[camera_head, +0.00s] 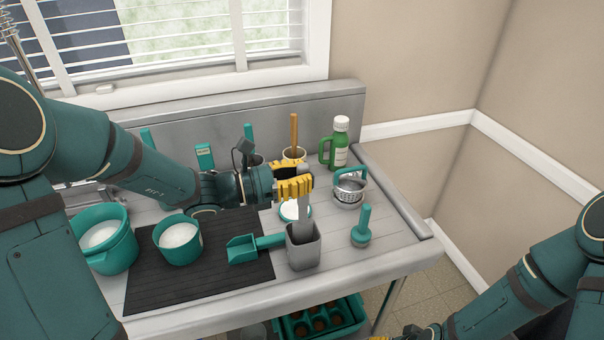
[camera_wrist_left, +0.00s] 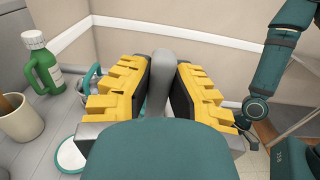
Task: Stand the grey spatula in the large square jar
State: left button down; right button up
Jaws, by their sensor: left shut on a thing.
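The grey spatula (camera_head: 303,218) is upright in my left gripper (camera_head: 294,186), whose yellow fingers are shut on its upper part. In the left wrist view the spatula's rounded grey end (camera_wrist_left: 162,72) sits between the fingers (camera_wrist_left: 160,92). The grey square jar (camera_head: 303,254) stands at the front of the table, directly below the gripper. The spatula's lower part goes down into the jar's mouth; its bottom end is hidden by the jar wall. Only a sliver of my right gripper (camera_head: 412,332) shows at the bottom edge, too little to read its fingers.
A teal scoop (camera_head: 250,248) lies left of the jar on a dark mat (camera_head: 190,283). A teal-handled brush (camera_head: 363,228) stands right. Two teal tubs stand left.

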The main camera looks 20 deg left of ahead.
aim_at(298, 199)
pick_arm(q)
jog(key=shift+f+b, duration=1.3)
jog(key=shift+f, duration=0.55)
jog(key=shift+f+b, duration=0.95)
jog(key=shift+f, duration=0.25)
jog(key=c, duration=1)
grip_release()
jog(key=shift+r, duration=0.1)
jog(key=v, duration=0.3)
jog(key=shift+p, duration=0.35)
